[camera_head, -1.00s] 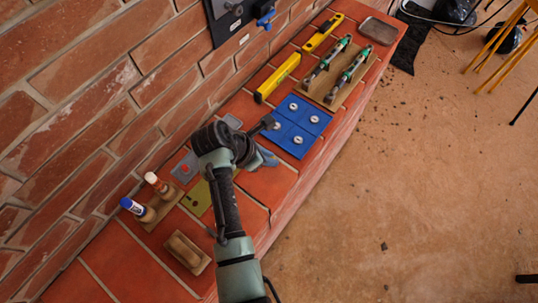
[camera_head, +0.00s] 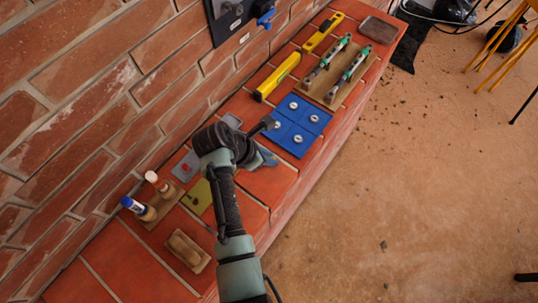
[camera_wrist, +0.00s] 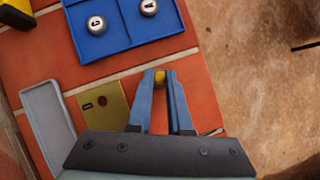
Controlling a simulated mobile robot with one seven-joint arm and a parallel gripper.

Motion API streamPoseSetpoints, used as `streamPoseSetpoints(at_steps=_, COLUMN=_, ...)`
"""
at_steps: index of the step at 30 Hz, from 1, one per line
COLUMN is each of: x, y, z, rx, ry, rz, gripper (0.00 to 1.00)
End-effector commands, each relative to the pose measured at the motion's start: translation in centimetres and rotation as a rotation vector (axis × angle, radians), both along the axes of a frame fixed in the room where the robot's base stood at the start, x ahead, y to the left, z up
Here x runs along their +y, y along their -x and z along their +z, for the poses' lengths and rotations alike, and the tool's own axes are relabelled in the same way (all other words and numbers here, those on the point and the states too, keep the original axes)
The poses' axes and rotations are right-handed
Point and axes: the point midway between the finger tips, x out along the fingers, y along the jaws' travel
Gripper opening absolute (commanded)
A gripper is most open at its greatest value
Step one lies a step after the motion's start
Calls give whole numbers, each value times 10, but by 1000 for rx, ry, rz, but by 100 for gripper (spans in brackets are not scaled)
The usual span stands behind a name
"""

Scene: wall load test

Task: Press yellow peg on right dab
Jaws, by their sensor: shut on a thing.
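My gripper (camera_wrist: 160,78) is shut on the yellow peg (camera_wrist: 160,76); only a small yellow bit of it shows between the blue-grey fingertips. In the head view the fingers (camera_head: 268,158) show beside my wrist, over the red brick ledge, and the peg is hidden. In the wrist view a brass-coloured plate (camera_wrist: 113,112) with a dark mark and a dark round spot lies left of the fingers. In the head view an olive plate (camera_head: 197,198) with a dark spot and a grey plate (camera_head: 184,163) with a red spot lie on the ledge. I cannot tell which mark is the right dab.
A blue tray (camera_head: 287,141) with several round metal pieces lies beyond my gripper. A grey tray (camera_wrist: 42,98) lies near the wall.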

Motion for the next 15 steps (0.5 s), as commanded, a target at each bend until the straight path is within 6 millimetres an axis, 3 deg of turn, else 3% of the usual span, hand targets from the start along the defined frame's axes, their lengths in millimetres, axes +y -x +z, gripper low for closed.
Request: streamPoseSetpoints(at_steps=15, x=0, y=0, z=-4, rx=0, ry=0, rz=0, gripper=0)
